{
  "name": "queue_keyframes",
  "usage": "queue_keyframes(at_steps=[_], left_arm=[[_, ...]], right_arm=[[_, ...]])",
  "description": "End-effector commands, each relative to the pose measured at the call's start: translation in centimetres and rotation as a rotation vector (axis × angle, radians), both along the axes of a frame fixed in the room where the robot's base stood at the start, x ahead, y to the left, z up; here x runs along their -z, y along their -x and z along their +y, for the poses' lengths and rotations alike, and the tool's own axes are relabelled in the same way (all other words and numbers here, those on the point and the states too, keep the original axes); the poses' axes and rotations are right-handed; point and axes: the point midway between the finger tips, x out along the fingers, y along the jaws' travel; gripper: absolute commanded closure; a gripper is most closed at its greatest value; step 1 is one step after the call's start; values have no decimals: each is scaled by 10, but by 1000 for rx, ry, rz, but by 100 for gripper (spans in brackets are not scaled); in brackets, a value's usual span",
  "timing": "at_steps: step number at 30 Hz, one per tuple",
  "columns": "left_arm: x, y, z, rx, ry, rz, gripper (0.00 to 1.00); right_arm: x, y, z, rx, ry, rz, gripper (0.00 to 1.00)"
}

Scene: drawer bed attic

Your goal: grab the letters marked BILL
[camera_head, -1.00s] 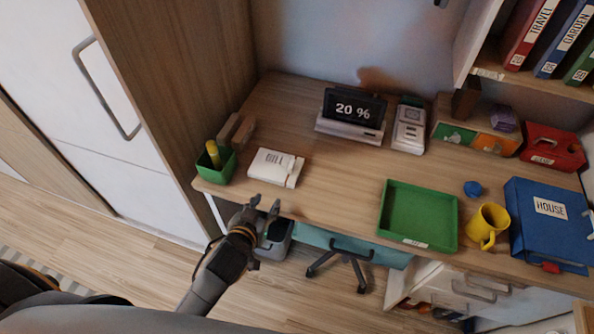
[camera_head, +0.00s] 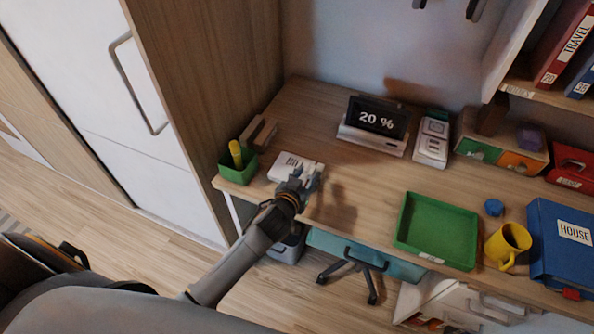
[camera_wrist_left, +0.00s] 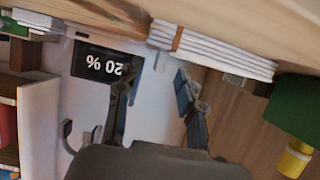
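A stack of white letters (camera_head: 283,166) lies flat near the left front of the desk. Its printed label is partly covered by my left gripper, and I cannot read it in full. In the left wrist view the stack shows edge-on (camera_wrist_left: 215,50), as several white layers. My left gripper (camera_head: 308,174) is at the right end of the stack, low over the desk. In the left wrist view its two fingers (camera_wrist_left: 157,90) are apart with nothing between them, and the letters lie beyond the fingertips. My right gripper is not in view.
A green pen cup (camera_head: 238,168) stands left of the letters, beside the tall cabinet (camera_head: 205,80). A display reading 20 % (camera_head: 376,122) stands behind. A green tray (camera_head: 437,230), yellow mug (camera_head: 508,243) and blue HOUSE binder (camera_head: 560,255) are to the right. The middle desk is clear.

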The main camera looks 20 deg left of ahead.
Motion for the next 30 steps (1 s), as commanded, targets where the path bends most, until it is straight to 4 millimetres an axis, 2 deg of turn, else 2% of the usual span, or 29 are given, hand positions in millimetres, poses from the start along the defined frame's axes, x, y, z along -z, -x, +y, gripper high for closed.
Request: queue_keyframes(at_steps=[3,6,14,17,20,30], left_arm=[[6,-16,-2,0,-2,0,62],[10,-24,-3,0,-1,0,62],[11,-26,-3,1,0,1,62],[11,-26,-3,1,0,1,79],[11,-26,-3,1,0,1,99],[11,-26,-3,1,0,0,100]], right_arm=[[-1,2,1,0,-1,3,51],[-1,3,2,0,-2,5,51],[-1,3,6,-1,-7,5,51],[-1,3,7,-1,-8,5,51],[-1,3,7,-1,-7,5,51],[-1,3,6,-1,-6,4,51]])
